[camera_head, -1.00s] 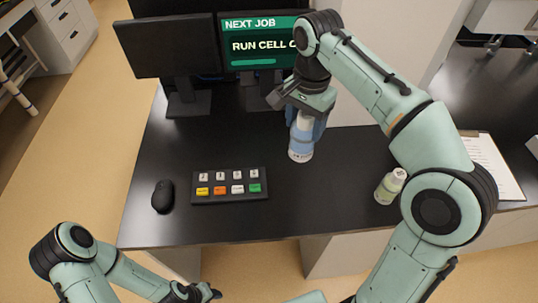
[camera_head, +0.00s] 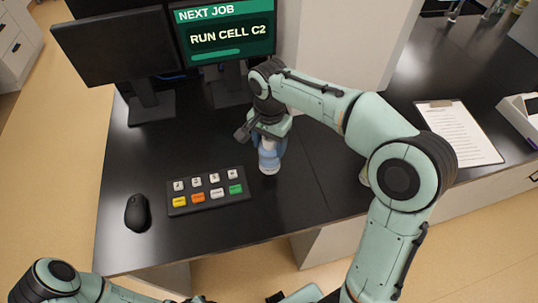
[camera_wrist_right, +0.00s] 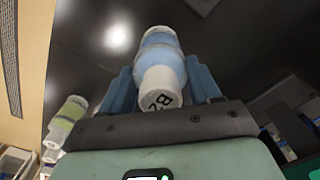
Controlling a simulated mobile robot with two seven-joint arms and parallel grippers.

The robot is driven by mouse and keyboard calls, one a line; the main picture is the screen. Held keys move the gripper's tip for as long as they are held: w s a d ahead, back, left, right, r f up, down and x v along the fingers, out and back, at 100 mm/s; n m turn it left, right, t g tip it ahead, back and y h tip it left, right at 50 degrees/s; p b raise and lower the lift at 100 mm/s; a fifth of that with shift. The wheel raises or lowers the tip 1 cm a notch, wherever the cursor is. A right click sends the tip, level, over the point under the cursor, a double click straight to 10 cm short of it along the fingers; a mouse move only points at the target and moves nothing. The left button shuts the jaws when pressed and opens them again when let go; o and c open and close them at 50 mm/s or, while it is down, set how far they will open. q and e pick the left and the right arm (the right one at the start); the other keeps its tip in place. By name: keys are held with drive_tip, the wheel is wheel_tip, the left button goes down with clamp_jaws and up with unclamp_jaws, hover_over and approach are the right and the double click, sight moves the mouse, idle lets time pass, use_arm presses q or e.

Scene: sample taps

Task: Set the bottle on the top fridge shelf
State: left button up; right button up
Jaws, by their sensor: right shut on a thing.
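A bottle with a pale blue body (camera_head: 269,160) is gripped upright over the black desk. Whether its base touches the desk, I cannot tell. My right gripper (camera_head: 267,143) is shut on it from above. In the right wrist view the bottle (camera_wrist_right: 161,55) sits between the two blue fingers, its white, marked cap toward the camera. A second bottle with a green label (camera_wrist_right: 70,112) stands at the left of that view; in the head view it is almost wholly hidden behind my right arm. My left gripper (camera_head: 200,299) is barely in frame at the bottom edge. No fridge shelf shows.
The desk (camera_head: 300,205) holds a button box (camera_head: 207,190), a mouse (camera_head: 137,212) and two monitors (camera_head: 225,38) at the back. A clipboard (camera_head: 460,133) lies at the right. A pale upright block (camera_head: 345,40) stands behind my right arm. The desk's front middle is clear.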

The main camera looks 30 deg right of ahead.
sight(269, 163)
drive_tip(key=shift+f, duration=2.35)
drive_tip(key=shift+f+b, duration=0.1)
drive_tip(key=shift+b, duration=0.25)
drive_tip(key=o, duration=1.6)
